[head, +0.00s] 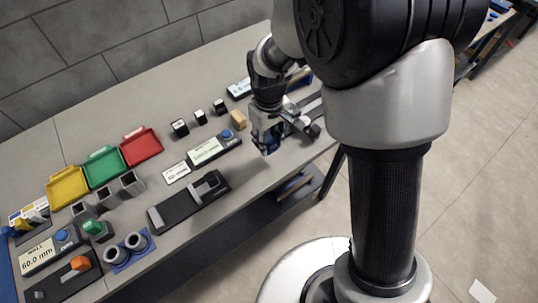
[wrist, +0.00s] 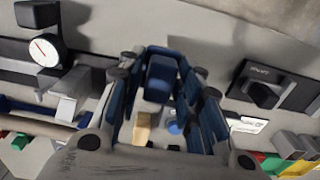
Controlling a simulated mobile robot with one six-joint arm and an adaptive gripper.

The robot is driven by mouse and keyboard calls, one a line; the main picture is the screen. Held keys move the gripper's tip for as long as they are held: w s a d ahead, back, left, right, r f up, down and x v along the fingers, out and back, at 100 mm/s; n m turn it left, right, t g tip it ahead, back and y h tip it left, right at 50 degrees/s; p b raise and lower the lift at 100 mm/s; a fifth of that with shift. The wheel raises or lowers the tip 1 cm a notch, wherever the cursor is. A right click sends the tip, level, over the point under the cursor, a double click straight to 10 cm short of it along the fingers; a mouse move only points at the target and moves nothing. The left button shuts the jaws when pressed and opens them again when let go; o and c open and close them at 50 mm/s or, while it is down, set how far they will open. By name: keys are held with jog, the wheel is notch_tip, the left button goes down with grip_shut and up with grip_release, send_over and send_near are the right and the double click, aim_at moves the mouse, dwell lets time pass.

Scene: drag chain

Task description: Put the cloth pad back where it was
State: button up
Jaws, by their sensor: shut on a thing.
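My gripper (head: 268,138) is over the right part of the grey bench in the head view, pointing down. In the wrist view its blue-lined fingers (wrist: 160,95) are closed on a dark blue, block-like thing (wrist: 159,76), which looks like the cloth pad. In the head view the pad is mostly hidden by the fingers, so I cannot tell if it touches the bench. A tan block (head: 238,120) stands just left of my gripper; it also shows in the wrist view (wrist: 143,128).
A display box with a blue button (head: 212,148) and a white label card (head: 176,173) lie left of my gripper. A black fixture (head: 188,202) is nearer the front edge. Red (head: 142,147), green (head: 104,166) and yellow (head: 67,187) trays stand further left. A dial gauge (wrist: 44,51) shows in the wrist view.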

aim_at(269, 159)
jog(key=shift+f+b, duration=0.85)
jog(key=shift+f, duration=2.55)
jog(key=shift+f, duration=0.15)
jog(key=o, duration=1)
jog(key=shift+o, duration=0.2)
